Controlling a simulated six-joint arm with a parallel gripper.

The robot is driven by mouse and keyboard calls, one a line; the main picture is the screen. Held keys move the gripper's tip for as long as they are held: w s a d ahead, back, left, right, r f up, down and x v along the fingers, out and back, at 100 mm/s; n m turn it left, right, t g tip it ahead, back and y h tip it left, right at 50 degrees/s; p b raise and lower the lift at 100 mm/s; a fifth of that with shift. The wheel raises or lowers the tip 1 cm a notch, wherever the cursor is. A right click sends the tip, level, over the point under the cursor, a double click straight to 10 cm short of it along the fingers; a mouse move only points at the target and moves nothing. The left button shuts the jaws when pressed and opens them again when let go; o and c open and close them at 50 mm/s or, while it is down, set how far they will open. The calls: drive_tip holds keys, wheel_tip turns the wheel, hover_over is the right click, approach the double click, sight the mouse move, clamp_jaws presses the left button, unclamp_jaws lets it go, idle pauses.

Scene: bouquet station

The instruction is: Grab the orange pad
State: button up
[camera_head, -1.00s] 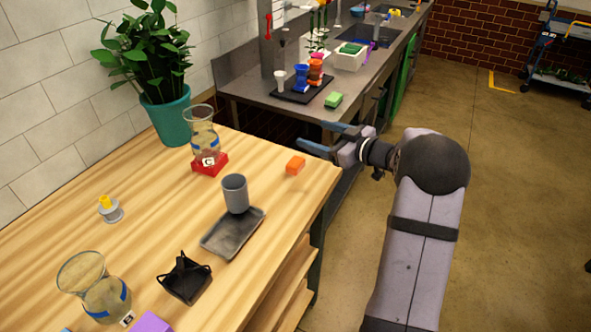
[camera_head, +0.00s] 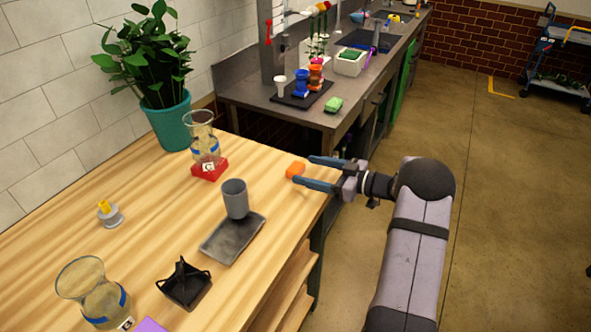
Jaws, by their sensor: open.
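The orange pad (camera_head: 296,169) is a small block on the wooden table (camera_head: 150,237) near its right edge. My gripper (camera_head: 301,172) is open, with its two blue fingers pointing left at the pad. The fingertips are at the pad's right side, one toward the back and one toward the front. I cannot tell whether either finger touches it or how high they are above the table.
Left of the pad, a glass vase stands on a red base (camera_head: 209,170). A grey cup (camera_head: 235,198) stands by a grey tray (camera_head: 233,239) in front. A green sponge (camera_head: 333,104) lies on the metal counter behind. The table between pad and cup is clear.

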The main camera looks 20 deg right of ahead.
sight(302, 169)
drive_tip(key=shift+p+x, duration=0.95)
drive_tip(key=shift+x, duration=1.65)
drive_tip(key=c, duration=1.1)
